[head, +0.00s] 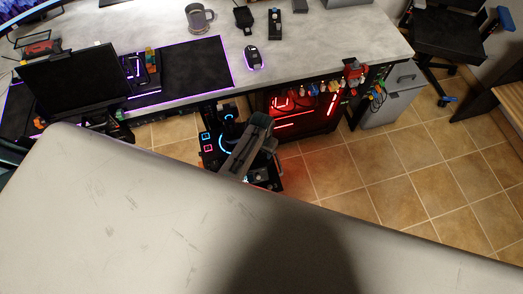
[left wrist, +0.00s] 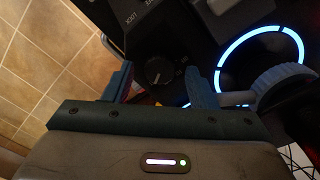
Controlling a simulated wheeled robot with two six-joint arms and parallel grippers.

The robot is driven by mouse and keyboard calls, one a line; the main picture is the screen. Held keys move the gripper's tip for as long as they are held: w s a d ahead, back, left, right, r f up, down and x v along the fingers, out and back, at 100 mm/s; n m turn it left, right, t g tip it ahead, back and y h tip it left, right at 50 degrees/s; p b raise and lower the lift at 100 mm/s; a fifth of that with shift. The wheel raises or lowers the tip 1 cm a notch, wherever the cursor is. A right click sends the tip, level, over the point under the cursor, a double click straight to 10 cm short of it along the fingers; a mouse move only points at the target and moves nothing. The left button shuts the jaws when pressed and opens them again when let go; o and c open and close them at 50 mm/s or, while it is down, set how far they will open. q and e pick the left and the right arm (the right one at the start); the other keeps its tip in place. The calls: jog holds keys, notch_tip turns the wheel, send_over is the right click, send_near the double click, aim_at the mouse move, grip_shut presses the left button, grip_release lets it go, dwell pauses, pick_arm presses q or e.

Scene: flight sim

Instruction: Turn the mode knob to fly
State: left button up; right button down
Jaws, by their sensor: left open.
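The mode knob (left wrist: 159,72) is a small round dark knob with a light pointer mark, on a black control panel (left wrist: 130,35) in the left wrist view. My left gripper (left wrist: 160,75) has its two blue fingers apart, one on each side of the knob in the picture. I cannot tell whether either finger touches it. The labels around the knob are too small to read. In the head view my left gripper (head: 262,122) is over the panel with a glowing blue ring (head: 227,144), and the knob is not discernible there. My right gripper is not in view.
A large glowing blue ring (left wrist: 260,60) is right of the knob, with a grey ribbed wheel (left wrist: 283,84) beside it. The grey desk (head: 300,55) bears a mug (head: 198,18) and a mouse (head: 253,57). A red-lit computer case (head: 305,110) is under it.

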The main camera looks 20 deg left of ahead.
pick_arm(q)
jog(key=shift+f, duration=0.45)
jog(key=c, duration=1)
